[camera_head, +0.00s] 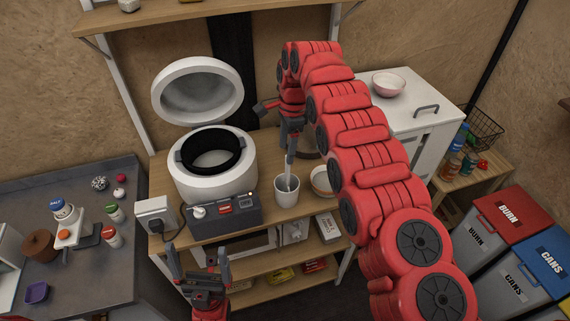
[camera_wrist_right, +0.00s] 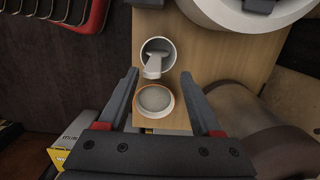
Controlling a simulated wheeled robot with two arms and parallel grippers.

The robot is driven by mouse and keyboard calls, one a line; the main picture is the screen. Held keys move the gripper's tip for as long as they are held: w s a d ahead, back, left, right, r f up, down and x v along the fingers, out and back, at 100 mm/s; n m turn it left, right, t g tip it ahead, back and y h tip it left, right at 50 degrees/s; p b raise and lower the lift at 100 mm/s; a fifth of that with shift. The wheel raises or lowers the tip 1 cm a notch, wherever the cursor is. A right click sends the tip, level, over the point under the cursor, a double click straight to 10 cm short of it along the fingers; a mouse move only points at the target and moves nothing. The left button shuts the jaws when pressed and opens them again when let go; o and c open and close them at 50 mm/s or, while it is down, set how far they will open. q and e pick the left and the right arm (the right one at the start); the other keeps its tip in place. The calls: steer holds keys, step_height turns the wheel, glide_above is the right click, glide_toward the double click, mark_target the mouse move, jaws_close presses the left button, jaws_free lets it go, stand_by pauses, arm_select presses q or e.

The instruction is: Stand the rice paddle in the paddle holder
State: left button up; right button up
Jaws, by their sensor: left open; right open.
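The paddle holder (camera_head: 287,195) is a white cup near the front edge of the wooden counter. The light rice paddle (camera_wrist_right: 154,65) stands in it, tilted, its upper end sticking out over the rim; it also shows in the head view (camera_head: 288,182). My right gripper (camera_head: 291,140) is above the holder, pointing down. In the wrist view its open fingers (camera_wrist_right: 158,82) have nothing clamped between them, and the paddle's end lies just beyond the fingertips. My left gripper (camera_head: 198,264) is open and empty, low in front of the counter.
A white rice cooker (camera_head: 212,184) with raised lid stands left of the holder. A grey control box (camera_head: 225,218) sits before it. A bowl (camera_wrist_right: 155,100) is close beside the holder. A white cabinet (camera_head: 410,115) stands right, behind my right arm.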

step_height(320, 180, up, 11)
steer(key=p, duration=1)
steer(key=shift+d, duration=0.45)
